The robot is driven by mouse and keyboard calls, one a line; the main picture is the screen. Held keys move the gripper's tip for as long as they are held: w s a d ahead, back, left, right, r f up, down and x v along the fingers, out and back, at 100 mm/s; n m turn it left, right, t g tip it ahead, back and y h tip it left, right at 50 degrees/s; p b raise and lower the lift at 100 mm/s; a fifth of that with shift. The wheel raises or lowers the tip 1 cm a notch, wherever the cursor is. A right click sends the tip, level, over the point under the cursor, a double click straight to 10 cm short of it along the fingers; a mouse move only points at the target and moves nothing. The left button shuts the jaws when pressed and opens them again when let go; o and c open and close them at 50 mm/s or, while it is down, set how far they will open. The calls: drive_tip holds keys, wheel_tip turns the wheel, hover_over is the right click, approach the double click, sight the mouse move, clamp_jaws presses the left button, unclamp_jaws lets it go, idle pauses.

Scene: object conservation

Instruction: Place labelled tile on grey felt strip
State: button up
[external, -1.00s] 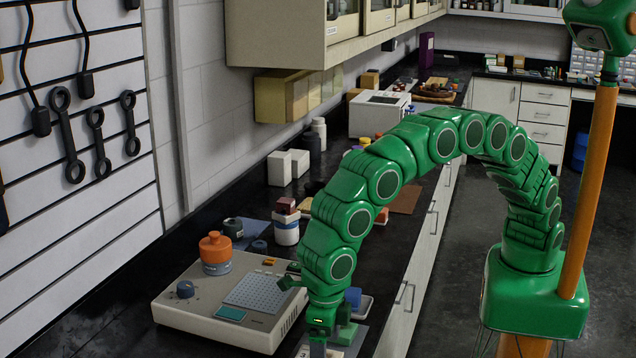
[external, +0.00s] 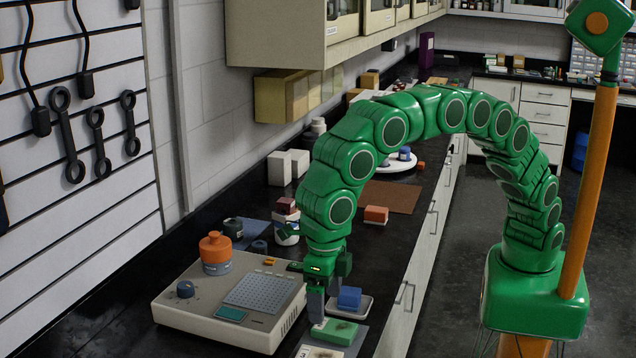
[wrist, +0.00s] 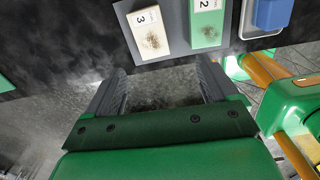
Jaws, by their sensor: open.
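A cream tile marked 3 (wrist: 148,32) and a green tile marked 2 (wrist: 207,25) lie side by side on the grey felt strip (wrist: 177,42), each with a dark speckled patch. In the external view the green tile (external: 337,332) and the cream tile (external: 318,352) lie at the bench's front, on the strip (external: 356,340). My gripper (wrist: 160,82) is open, with nothing between its fingers. In the wrist view both tiles lie beyond the fingertips. In the external view my gripper (external: 318,318) hangs close by the tiles and partly covers that area.
A blue block (external: 349,297) sits on a white tray (external: 366,305) just behind the tiles. A beige instrument (external: 240,333) with an orange-capped jar (external: 215,252) stands to the left. An orange block (external: 376,214) is farther back near a brown mat (external: 400,197).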

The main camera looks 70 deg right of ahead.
drive_tip(key=d+r+m, duration=0.3)
drive_tip(key=d+m, duration=0.3)
drive_tip(key=d, duration=0.6)
drive_tip(key=s+d+r+m, duration=0.1)
drive_tip(key=d+r+m, duration=0.35)
drive_tip(key=d, duration=0.75)
drive_tip(key=d+r+m, duration=0.1)
drive_tip(key=d+m, duration=0.6)
drive_tip(key=d, duration=0.6)
drive_tip(key=s+d+f+m+g, duration=0.1)
drive_tip(key=s+d+m, duration=0.8)
drive_tip(key=s, duration=0.3)
drive_tip(key=s+d+f+m, duration=0.2)
drive_tip(key=s+d+m, duration=0.7)
drive_tip(key=s+d, duration=0.3)
drive_tip(key=shift+s+f+g, duration=0.15)
drive_tip(key=shift+f+g, duration=0.1)
drive_tip(key=shift+g, duration=0.15)
